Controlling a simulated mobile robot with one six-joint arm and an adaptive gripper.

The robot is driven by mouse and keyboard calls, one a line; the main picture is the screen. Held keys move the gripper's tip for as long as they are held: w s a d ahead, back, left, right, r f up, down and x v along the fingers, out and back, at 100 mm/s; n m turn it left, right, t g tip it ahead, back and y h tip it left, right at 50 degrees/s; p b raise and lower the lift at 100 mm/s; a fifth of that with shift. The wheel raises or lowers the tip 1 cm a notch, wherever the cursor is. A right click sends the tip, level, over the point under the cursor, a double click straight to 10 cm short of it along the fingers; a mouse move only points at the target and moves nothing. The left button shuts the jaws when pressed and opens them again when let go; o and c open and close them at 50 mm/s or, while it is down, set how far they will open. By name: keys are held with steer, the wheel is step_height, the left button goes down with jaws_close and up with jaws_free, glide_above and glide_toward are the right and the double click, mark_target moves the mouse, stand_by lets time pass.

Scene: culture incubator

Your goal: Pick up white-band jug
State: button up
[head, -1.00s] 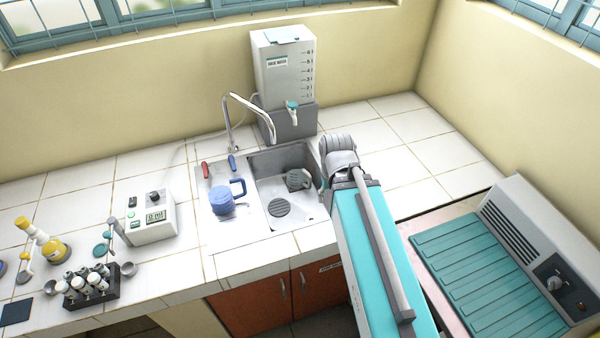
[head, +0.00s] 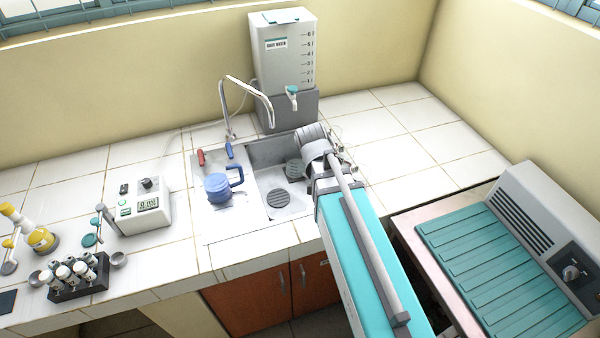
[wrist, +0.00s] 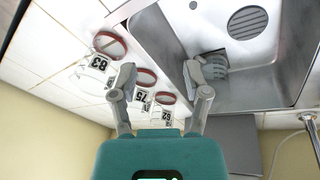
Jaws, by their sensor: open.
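No jug with a clear white band can be made out. A blue jug with a dark blue handle (head: 217,187) stands left of the sink basin in the head view. Three clear vessels with red rims and number labels, one marked 83 (wrist: 98,68), stand on the tiles beside the sink. My gripper (wrist: 160,76) is open, with two of these vessels showing between its fingers; contact cannot be told.
The steel sink (head: 263,200) has a curved tap (head: 250,88) behind it. A water tank (head: 283,50) stands at the back. A white meter box (head: 140,208) and a tube rack (head: 78,275) are at left. A ridged teal-topped machine (head: 500,265) is at right. Back-right tiles are clear.

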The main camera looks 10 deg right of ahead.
mark_target(300, 164)
steer(key=w+a+f+m+t+h+b, duration=0.2)
steer(key=w+a+f+m+b, duration=0.1)
steer(key=w+f+b, duration=0.2)
steer(key=w+a+f+m+t+h+b, duration=0.1)
steer(key=w+a+f+m+t+b, duration=0.1)
steer(key=w+b, duration=0.6)
steer(key=shift+w+a+f+m+t+h, duration=0.4)
steer(key=shift+w+a+f, duration=0.4)
steer(key=shift+f, duration=0.55)
steer(key=b+x, duration=0.6)
steer(key=x, duration=0.2)
steer(key=shift+d+f, duration=0.2)
steer(key=shift+f, duration=0.05)
steer(key=shift+w+f, duration=0.1)
steer(key=shift+b+x, duration=1.85)
steer(key=shift+x, duration=0.65)
steer(key=shift+d, duration=0.15)
